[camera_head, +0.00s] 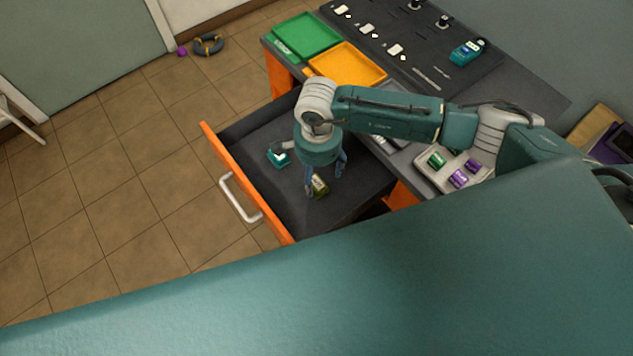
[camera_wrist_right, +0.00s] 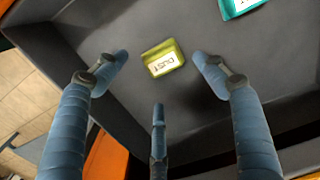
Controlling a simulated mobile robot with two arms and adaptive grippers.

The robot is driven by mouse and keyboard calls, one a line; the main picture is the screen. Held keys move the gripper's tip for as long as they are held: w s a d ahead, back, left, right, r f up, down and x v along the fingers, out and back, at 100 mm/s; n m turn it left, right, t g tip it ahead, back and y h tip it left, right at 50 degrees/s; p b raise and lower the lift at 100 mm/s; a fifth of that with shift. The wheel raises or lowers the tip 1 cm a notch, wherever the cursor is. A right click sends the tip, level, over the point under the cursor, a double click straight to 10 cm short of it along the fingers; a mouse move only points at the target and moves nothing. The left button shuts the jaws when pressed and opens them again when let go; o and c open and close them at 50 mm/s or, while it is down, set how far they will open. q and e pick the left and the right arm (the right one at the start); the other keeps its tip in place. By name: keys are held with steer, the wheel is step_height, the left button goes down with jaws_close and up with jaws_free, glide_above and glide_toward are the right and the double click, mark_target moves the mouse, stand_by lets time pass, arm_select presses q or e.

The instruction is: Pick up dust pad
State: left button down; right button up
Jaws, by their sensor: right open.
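The dust pad (camera_wrist_right: 163,58) is a small yellow-green block with a white label reading "DUST". It lies on the floor of the open drawer (camera_head: 352,192). In the head view the dust pad (camera_head: 320,185) shows just beneath my right gripper (camera_head: 326,180). My right gripper is open, its blue fingers spread above and around the pad without visible contact. In the right wrist view the pad sits between the fingertips of my right gripper (camera_wrist_right: 160,75), a little beyond them. My left gripper does not show.
A teal item (camera_head: 278,156) with a white label lies in the drawer, left of the gripper. The orange drawer front (camera_head: 232,170) has a white handle (camera_head: 240,198). On the desk stand a green tray (camera_head: 306,36), an orange tray (camera_head: 347,65) and a holder with coloured items (camera_head: 432,178).

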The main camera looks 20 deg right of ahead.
mark_target(317, 182)
steer(key=f, duration=0.2)
steer(key=f+p, duration=0.2)
steer(key=f, duration=0.1)
steer(key=shift+w+f, duration=0.25)
steer(key=shift+f, duration=0.35)
steer(key=c, duration=1.3)
